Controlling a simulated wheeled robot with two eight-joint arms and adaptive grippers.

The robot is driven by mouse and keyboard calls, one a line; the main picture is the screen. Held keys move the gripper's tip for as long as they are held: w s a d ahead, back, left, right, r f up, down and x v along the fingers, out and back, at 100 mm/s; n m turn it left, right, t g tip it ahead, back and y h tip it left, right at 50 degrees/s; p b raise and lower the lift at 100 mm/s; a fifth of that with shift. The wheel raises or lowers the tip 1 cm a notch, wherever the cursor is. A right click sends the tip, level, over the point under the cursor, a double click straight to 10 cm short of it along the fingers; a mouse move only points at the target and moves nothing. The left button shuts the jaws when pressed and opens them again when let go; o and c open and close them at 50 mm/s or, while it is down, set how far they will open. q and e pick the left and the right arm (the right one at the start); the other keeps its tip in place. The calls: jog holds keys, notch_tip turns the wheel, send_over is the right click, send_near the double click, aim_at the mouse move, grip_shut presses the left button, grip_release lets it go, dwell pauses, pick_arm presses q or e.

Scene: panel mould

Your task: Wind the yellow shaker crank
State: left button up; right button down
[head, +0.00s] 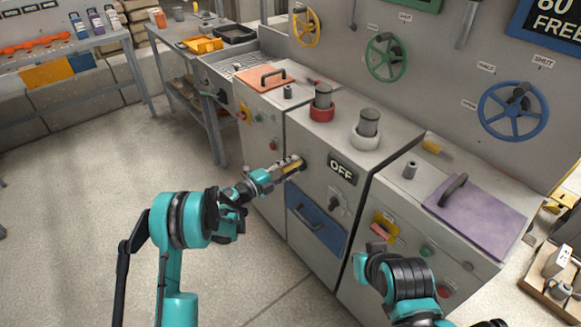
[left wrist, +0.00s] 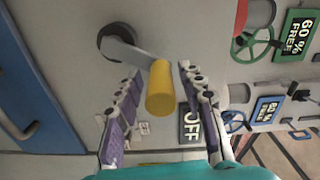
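The yellow crank handle (left wrist: 160,88) shows in the left wrist view as a short cylinder. A grey crank arm (left wrist: 128,48) joins it to a dark round hub (left wrist: 115,40) on the grey cabinet front. My left gripper (left wrist: 160,72) is open, with its purple-padded fingers on either side of the handle and visible gaps between. In the head view, my left gripper (head: 282,171) is at the cabinet front left of the OFF sign, partly covering the crank. My right gripper (head: 372,250) is low in front of the right cabinet; its fingers are unclear.
A blue drawer front (head: 315,220) with a handle is below. A purple lid (head: 478,208) lies on the right cabinet. Open floor (head: 90,220) lies to the left.

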pick_arm(q)
jog(key=v, duration=1.2)
jog(key=shift+r, duration=0.1)
jog(key=s+r+n+g+y, duration=0.3)
jog(key=s+r+n+y, duration=0.5)
jog(key=s+n, duration=0.45)
jog(key=s+a+n+y, duration=0.3)
jog(key=s+a+n, duration=0.3)
jog(key=s, duration=0.4)
jog(key=s+a+n+y, duration=0.3)
jog(key=s+a+n, duration=0.2)
jog(key=s+n, duration=0.4)
jog(key=shift+s+a+y, duration=0.3)
jog(key=shift+s+a, duration=0.1)
jog(key=shift+s, duration=0.35)
